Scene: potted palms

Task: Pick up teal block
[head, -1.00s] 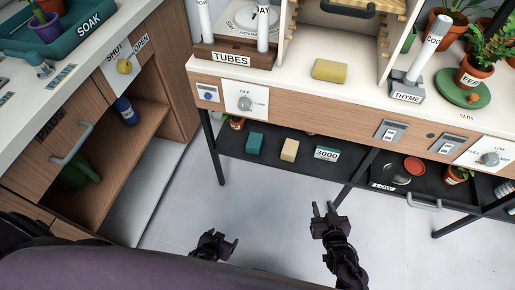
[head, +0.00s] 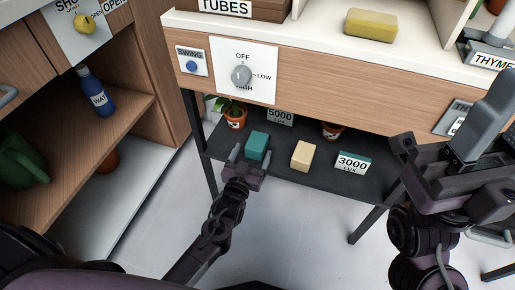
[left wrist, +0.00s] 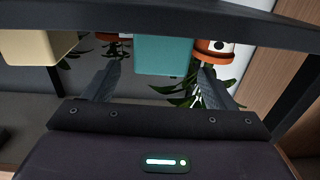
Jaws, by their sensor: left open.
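The teal block (head: 257,146) stands on the dark lower shelf (head: 330,183) under the bench. My left gripper (head: 250,160) is open, at the front of the block, with one finger toward each side. In the left wrist view the teal block (left wrist: 164,55) shows between and beyond the two spread fingers (left wrist: 158,85), with clear gaps on both sides. Nothing is held in it. My right gripper (head: 447,140) is raised at the right, near the bench front; its finger gap is not clear.
A cream block (head: 303,156) and a teal "3000 LUX" box (head: 352,163) stand right of the teal block. A potted plant (head: 235,120) and a "5000" box (head: 281,116) are behind. A bench leg (head: 200,140) is close at left. The bench front overhangs the shelf.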

